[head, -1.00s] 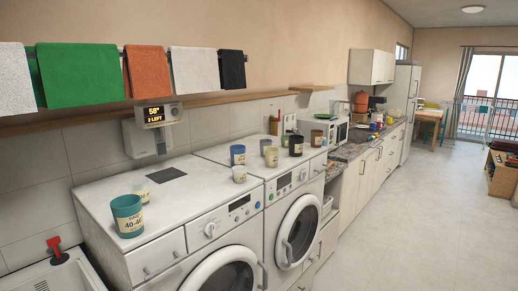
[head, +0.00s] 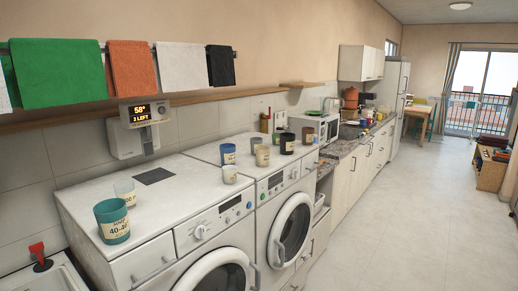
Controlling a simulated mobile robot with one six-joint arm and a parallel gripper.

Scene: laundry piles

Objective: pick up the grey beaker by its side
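Several labelled beakers stand upright on the two white machines in the head view. A grey-beige beaker (head: 262,155) on the farther machine looks closest to grey; its exact colour is hard to tell. Close around it are a blue beaker (head: 228,154), a white beaker (head: 230,174) and a black beaker (head: 286,144). A paler beaker (head: 255,143) stands just behind it and is partly hidden. A large teal beaker (head: 112,222) and a pale beaker (head: 125,192) stand on the nearer machine. My gripper is not in view.
The nearer washing machine (head: 165,208) and farther machine (head: 215,150) stand side by side. A sink (head: 45,280) is at lower left. The floor (head: 400,220) at right is clear.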

